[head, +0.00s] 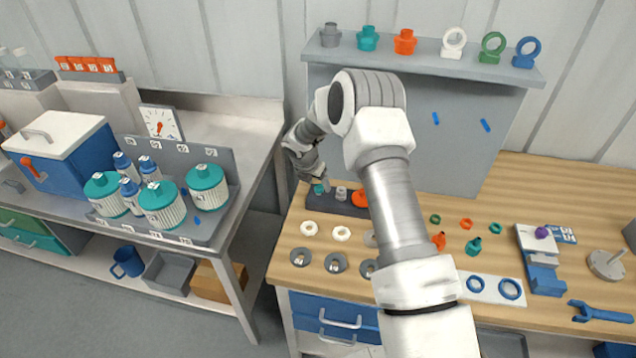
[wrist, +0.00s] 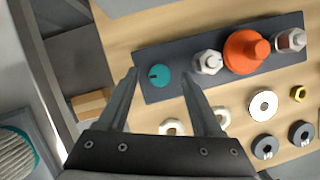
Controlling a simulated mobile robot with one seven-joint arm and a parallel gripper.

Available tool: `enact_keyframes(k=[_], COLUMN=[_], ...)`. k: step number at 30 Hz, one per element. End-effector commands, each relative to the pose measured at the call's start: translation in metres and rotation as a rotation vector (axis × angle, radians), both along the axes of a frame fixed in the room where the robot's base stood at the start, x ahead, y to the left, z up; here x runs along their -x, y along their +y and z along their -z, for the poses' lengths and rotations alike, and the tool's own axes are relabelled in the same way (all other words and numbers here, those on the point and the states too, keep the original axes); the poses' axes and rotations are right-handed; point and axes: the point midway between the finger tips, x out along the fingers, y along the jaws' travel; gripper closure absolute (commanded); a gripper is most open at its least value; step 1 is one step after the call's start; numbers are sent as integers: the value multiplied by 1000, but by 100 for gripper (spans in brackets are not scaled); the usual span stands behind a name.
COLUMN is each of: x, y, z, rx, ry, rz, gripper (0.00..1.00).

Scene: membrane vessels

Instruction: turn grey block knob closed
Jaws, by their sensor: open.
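A dark grey block (wrist: 212,86) lies on the wooden bench and carries a row of fittings. At its left end is a round teal knob (wrist: 159,76) with a short dark mark on its left part. The block (head: 338,208) and knob (head: 319,188) also show in the head view, partly behind my arm. My gripper (wrist: 160,75) is open, with one fingertip on each side of the knob in the wrist view. I cannot tell whether the fingers touch it. In the head view my gripper is small and above the block's left end.
On the same block stand a silver hex fitting (wrist: 208,62), an orange fitting (wrist: 246,52) and another metal fitting (wrist: 290,41). White rings (wrist: 172,127) and grey rings (wrist: 265,147) lie in front. A grey panel with a shelf (head: 425,58) rises behind.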

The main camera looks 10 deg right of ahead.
Motion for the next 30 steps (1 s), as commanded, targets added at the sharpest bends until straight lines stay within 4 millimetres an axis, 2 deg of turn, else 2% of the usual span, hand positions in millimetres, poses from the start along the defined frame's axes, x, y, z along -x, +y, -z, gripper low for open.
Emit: enact_keyframes(k=[4, 13, 24, 30], x=[-2, -2, -2, -2], y=[-2, -2, -2, -2], z=[7, 8, 8, 8], rx=[0, 0, 0, 0], ry=[0, 0, 0, 0], rz=[1, 1, 1, 2], gripper=[33, 35, 100, 100])
